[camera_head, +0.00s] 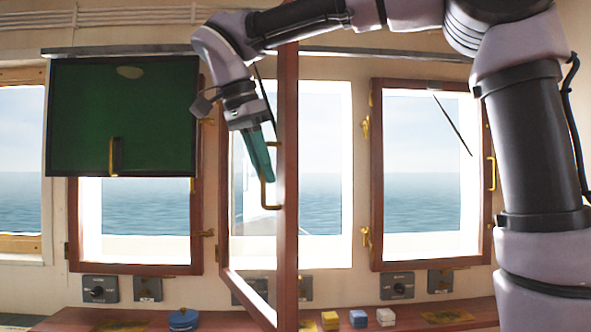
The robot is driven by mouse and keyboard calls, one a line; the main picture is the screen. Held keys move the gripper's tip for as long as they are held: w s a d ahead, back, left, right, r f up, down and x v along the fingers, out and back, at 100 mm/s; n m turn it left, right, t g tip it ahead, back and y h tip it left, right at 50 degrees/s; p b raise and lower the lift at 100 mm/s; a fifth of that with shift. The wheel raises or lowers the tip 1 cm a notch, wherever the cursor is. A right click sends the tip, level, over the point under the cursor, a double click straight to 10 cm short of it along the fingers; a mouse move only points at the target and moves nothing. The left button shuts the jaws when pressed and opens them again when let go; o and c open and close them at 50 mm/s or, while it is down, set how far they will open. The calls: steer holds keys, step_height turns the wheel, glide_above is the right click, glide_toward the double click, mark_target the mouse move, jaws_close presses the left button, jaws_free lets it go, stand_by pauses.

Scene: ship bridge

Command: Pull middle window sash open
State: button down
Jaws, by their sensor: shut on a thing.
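The middle window sash (288,230) has a red-brown wooden frame and stands swung out into the room, its near upright in front of the bright opening. A brass handle (270,207) is on this upright. My gripper (266,176), with teal fingers, reaches down from above and is shut on the handle. The fingers hide the part of the handle between them. The sash's top is partly hidden behind my arm.
A green panel (123,110) with a brass handle covers the upper left window. The right window sash (377,190) is shut. The shelf below carries a blue round pot (183,319), a yellow block (330,320), a blue block (358,318) and a white block (385,317).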

steer(key=s+a, duration=0.2)
steer(key=a, duration=0.3)
steer(key=shift+a, duration=0.4)
steer(key=c, duration=0.9)
jaws_free()
steer(key=v, duration=1)
steer(key=shift+r, duration=0.4)
steer(key=shift+s, duration=0.15)
